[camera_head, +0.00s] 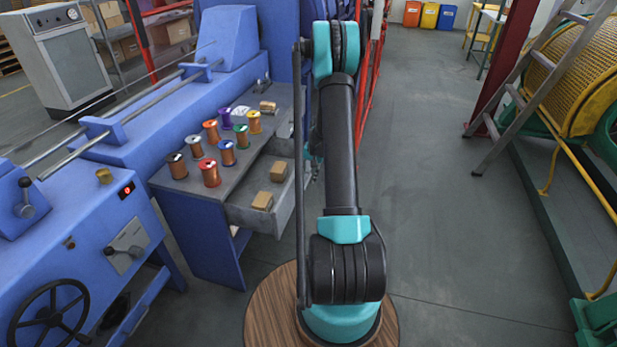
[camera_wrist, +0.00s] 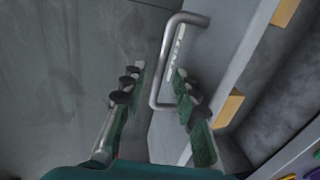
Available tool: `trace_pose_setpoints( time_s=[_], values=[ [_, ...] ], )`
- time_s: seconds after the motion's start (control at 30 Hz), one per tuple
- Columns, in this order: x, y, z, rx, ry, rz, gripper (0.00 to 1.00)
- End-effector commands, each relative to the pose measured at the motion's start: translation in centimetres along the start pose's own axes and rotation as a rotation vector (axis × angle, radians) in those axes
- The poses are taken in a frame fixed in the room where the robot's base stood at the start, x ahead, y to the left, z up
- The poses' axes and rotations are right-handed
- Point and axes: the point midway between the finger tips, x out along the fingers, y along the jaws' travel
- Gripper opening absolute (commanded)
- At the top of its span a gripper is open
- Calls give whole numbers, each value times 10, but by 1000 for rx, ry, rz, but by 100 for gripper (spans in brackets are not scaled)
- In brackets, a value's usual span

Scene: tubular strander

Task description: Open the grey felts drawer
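The grey drawer (camera_head: 240,215) stands partly pulled out of the blue bench in the head view, with small brown boxes inside. Its grey front (camera_wrist: 205,52) fills the upper middle of the wrist view and carries white lettering, too partly seen to read surely. A metal bar handle (camera_wrist: 168,45) sticks out from this front. My gripper (camera_wrist: 158,76) is open, with one finger on each side of the handle bar. I see a gap at the left finger; I cannot tell whether the right finger touches. In the head view my arm hides most of the gripper and the drawer's handle.
The bench top (camera_head: 180,190) above the drawer holds several coloured wire spools (camera_head: 210,172). The blue machine (camera_head: 90,240) stands at the left. A ladder (camera_head: 530,95) and a yellow mesh drum (camera_head: 590,85) are at the right. The floor (camera_head: 430,180) between is clear.

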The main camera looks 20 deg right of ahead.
Motion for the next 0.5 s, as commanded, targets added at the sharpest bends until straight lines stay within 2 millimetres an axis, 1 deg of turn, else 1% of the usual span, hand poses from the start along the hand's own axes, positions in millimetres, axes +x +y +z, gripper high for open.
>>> trace_pose_setpoints(
  time_s=[0.3,0.37,0.5],
  values=[
    [-3,0,0,0,0,0,31],
    [-7,0,0,1,0,0,31],
    [-26,0,0,1,0,0,31]
  ],
)
